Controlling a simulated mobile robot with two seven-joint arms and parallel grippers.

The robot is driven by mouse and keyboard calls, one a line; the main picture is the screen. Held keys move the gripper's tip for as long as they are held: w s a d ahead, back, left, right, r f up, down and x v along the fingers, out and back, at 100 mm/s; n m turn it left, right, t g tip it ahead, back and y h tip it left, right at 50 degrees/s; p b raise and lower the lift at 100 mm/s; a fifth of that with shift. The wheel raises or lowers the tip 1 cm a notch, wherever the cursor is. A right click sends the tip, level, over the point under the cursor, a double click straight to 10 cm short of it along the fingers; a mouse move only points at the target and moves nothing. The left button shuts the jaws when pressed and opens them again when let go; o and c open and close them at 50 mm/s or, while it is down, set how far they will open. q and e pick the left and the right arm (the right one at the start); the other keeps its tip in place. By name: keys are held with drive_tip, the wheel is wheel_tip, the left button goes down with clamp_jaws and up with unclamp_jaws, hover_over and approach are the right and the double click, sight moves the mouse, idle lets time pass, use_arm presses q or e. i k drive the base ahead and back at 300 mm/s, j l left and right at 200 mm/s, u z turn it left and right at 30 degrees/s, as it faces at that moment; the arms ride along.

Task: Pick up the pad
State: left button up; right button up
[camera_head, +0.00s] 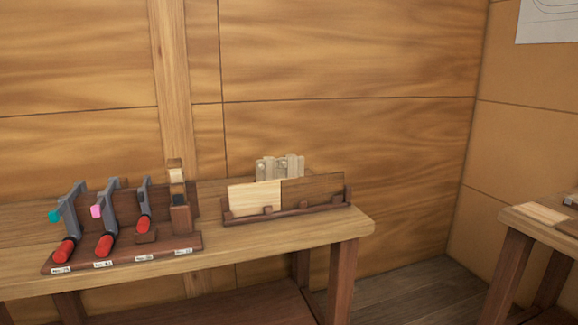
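I cannot tell for sure which thing is the pad. On the left of the workbench, small teal (55,216) and pink (97,211) pieces sit on the ends of two grey clamps with red handles, the teal clamp (72,208) and the pink clamp (111,205). A third, smaller red-handled tool (144,207) and a wooden block-like piece (180,212) stand in the same dark rack (128,254). Neither of my grippers is in view.
The wooden workbench (310,233) runs along the panelled wall. A dark holder (287,215) bears a light board (254,197) and a dark board (312,189). Pale fittings (279,167) stand behind it. Another table (517,219) is at right, with open floor between.

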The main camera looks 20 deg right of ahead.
sight(290, 161)
drive_tip(key=i+l+u, duration=0.1)
drive_tip(key=l+u, duration=0.15)
drive_tip(key=u, duration=0.2)
drive_tip(key=l+u, duration=0.25)
drive_tip(key=u, duration=0.15)
drive_tip(key=l+u, duration=0.25)
drive_tip(key=l, duration=0.65)
drive_tip(key=k+l+u, duration=0.2)
drive_tip(key=l, duration=0.7)
drive_tip(key=i, duration=0.1)
